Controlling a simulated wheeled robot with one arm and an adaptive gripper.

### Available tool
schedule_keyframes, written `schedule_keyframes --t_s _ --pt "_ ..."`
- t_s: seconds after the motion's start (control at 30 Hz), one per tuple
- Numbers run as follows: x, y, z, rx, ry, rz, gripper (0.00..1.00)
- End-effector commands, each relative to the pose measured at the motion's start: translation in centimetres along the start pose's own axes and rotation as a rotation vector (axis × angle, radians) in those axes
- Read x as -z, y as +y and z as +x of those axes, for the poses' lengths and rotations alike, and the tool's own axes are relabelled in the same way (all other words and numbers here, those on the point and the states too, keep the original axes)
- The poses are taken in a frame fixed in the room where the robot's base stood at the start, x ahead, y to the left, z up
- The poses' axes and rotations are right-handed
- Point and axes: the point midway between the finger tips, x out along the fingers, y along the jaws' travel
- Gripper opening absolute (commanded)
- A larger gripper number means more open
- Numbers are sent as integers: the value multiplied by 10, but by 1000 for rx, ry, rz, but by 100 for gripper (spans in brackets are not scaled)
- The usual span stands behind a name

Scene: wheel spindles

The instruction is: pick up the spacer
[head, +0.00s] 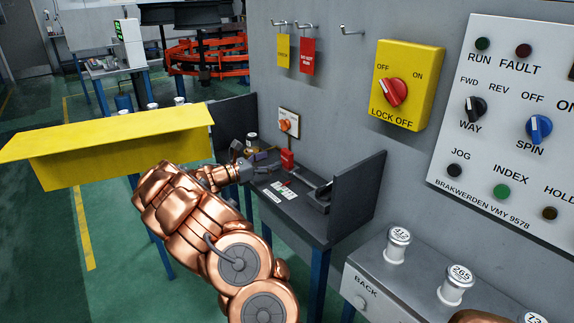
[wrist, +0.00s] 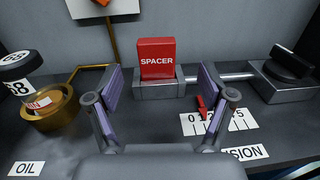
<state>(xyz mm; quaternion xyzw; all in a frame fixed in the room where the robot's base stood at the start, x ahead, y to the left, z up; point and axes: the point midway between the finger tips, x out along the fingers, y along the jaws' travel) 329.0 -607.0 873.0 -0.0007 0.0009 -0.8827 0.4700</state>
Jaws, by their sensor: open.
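The spacer is a red block (wrist: 156,58) lettered SPACER, standing upright on a small grey block (wrist: 158,90) in the wrist view. It also shows in the head view (head: 287,158). My gripper (wrist: 160,78) is open, with one finger to the left and one to the right of the spacer as seen from the wrist. The fingers appear nearer to the camera than the spacer, and nothing is between them. In the head view my gripper (head: 252,168) is just left of the spacer, over the dark bench (head: 298,222).
A brass cup (wrist: 50,108) with a black-topped item stands left. A grey block with a black knob (wrist: 285,75) stands right. A scale card (wrist: 215,122) with a red pointer lies in front. Dark side panels (head: 357,195) and the wall bound the bench.

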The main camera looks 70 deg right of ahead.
Motion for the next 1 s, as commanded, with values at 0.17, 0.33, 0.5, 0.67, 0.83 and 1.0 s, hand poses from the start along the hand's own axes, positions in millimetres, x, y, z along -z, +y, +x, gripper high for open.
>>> schedule_keyframes --t_s 0.17,0.33,0.5,0.67,0.83,1.0 --pt "-1 0 17 2 0 2 81" --pt "-2 1 28 2 1 2 81" --pt "-2 3 47 2 1 2 81" --pt "-1 4 64 2 2 2 81" --pt "-2 5 72 0 1 2 81" --pt "-2 5 73 0 1 2 81"
